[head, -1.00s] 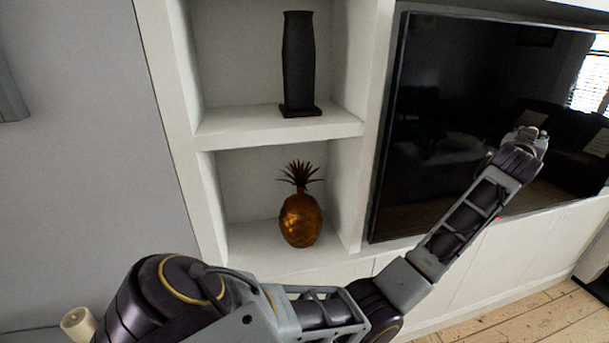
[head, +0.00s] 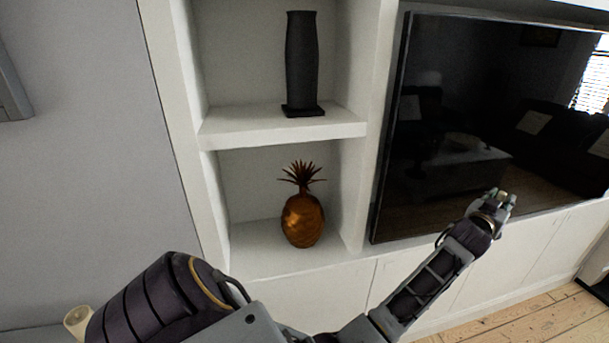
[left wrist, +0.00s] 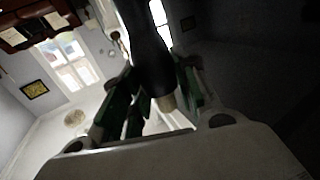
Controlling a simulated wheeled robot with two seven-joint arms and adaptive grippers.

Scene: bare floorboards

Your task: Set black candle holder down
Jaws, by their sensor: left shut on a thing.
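My left gripper (head: 503,200) is in front of the lower part of the dark television screen, at the right of the head view. In the left wrist view, its fingers (left wrist: 152,98) are shut on a dark, slender thing with a pale tan end, which I take to be the black candle holder (left wrist: 146,45). The fingers hide part of it, and in the head view it hardly shows beyond a small pale bit at the fingertips. My right gripper is not in view.
A tall black vase-like piece (head: 302,65) stands on the upper white shelf (head: 250,127). A golden pineapple ornament (head: 302,221) stands on the shelf below. The television (head: 420,180) is right of the shelves.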

